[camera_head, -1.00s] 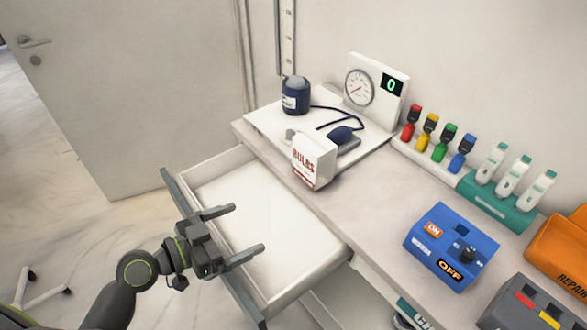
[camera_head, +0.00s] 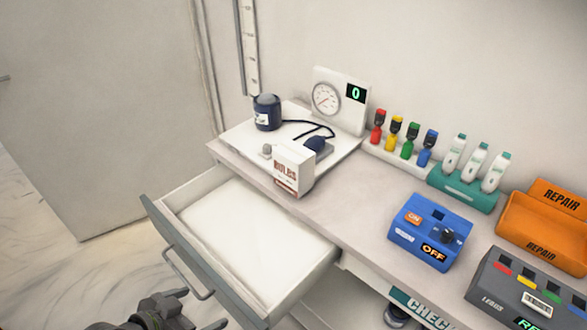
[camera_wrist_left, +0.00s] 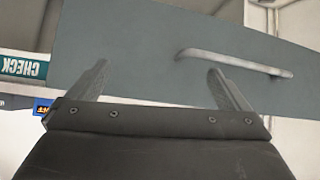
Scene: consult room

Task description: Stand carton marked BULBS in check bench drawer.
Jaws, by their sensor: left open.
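The white carton with red BULBS lettering (camera_head: 292,172) stands upright on the bench top, near its front edge, beside the gauge board. The check bench drawer (camera_head: 250,225) is pulled open; its pale inside looks empty. Its grey front with a bar handle (camera_head: 186,268) faces me. My left gripper (camera_head: 200,308) is low at the bottom edge of the head view, outside the drawer front, open and empty. In the left wrist view the open fingers (camera_wrist_left: 160,85) point at the grey drawer front (camera_wrist_left: 130,45), with the handle (camera_wrist_left: 235,63) beyond them. My right gripper is not in view.
A white board with a gauge (camera_head: 340,100) and a dark blue cuff (camera_head: 267,112) stands behind the carton. A blue ON/OFF box (camera_head: 430,230), an orange REPAIR bin (camera_head: 545,220) and a grey box (camera_head: 525,290) occupy the bench's right. Bare bench top lies between carton and blue box.

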